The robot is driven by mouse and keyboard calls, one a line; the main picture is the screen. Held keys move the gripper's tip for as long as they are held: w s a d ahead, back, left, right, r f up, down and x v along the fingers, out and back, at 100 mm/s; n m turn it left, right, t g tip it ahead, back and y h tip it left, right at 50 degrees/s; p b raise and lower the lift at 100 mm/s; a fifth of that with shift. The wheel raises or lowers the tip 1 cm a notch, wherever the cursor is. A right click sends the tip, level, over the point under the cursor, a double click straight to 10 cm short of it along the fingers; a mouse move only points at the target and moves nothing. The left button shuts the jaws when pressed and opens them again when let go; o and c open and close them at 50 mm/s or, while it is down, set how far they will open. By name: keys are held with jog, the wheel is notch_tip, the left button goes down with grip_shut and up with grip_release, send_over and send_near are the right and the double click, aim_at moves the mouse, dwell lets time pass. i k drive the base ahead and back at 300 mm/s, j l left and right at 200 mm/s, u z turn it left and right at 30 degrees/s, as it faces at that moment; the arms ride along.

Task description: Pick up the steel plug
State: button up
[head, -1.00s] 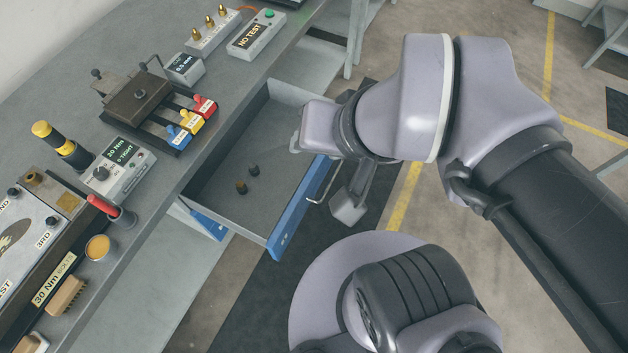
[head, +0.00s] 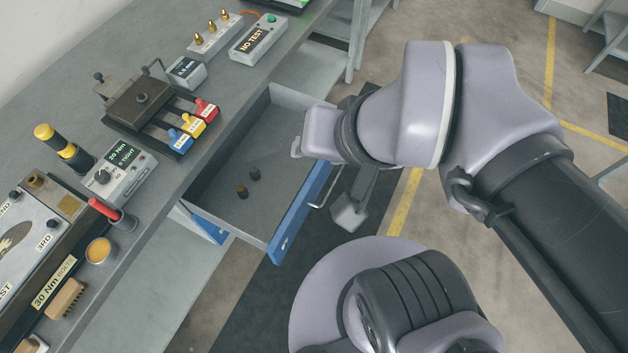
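Two small plugs lie in the open drawer (head: 222,168) under the bench. One is dark grey and looks like the steel plug (head: 255,174). The other, a brownish plug (head: 242,191), lies just below and left of it. My gripper (head: 297,147) is mostly hidden by my wrist; only a light grey piece shows at its left end. It appears above the drawer's right side, up and right of the plugs and apart from them. I cannot see its fingertips or whether it is open.
The drawer has a blue front (head: 300,212) with a handle and raised side walls. The grey bench (head: 165,200) along the left carries a dark fixture (head: 140,103) with coloured tags, a torque display box (head: 120,172) and a NO TEST box (head: 252,42). The drawer floor around the plugs is clear.

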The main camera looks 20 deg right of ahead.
aim_at(254, 171)
jog(key=u, duration=2.1)
jog(key=l+z, duration=0.2)
jog(key=z, duration=0.15)
jog(key=l+z, duration=0.2)
jog(key=z, duration=0.2)
jog(key=l+z, duration=0.35)
jog(key=i+j+u, duration=0.15)
jog(key=u, duration=0.3)
